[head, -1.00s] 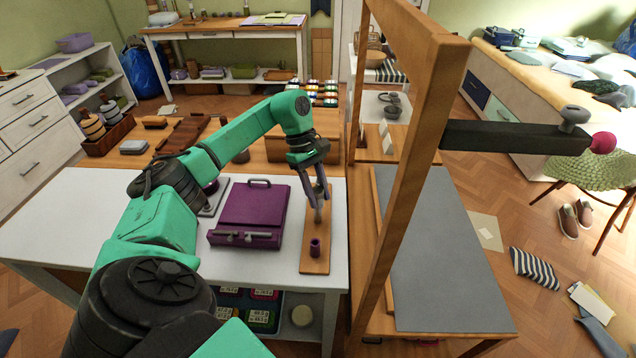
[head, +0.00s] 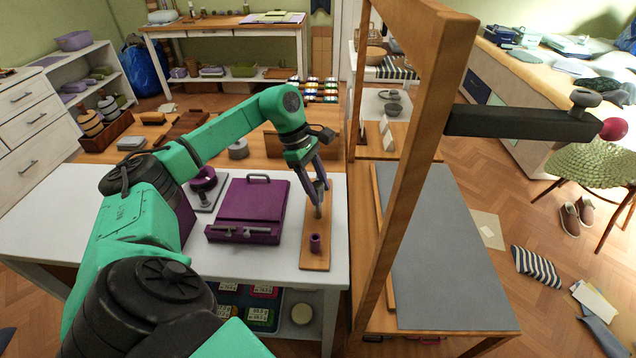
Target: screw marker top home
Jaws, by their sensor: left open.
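My left gripper (head: 319,203) points down over a narrow wooden board (head: 315,262) on the white table. Its fingers are open, on either side of a small grey-brown upright piece (head: 318,212) on the board; I cannot tell whether they touch it. A short purple cylinder (head: 315,243) with a dark opening in its top stands on the board, nearer the front than the gripper. I cannot tell for sure which of these two is the marker top. My right gripper is not in view.
A tall wooden frame (head: 408,150) with a black bar (head: 515,123) rises close on the right. The white table's (head: 45,210) left part is clear.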

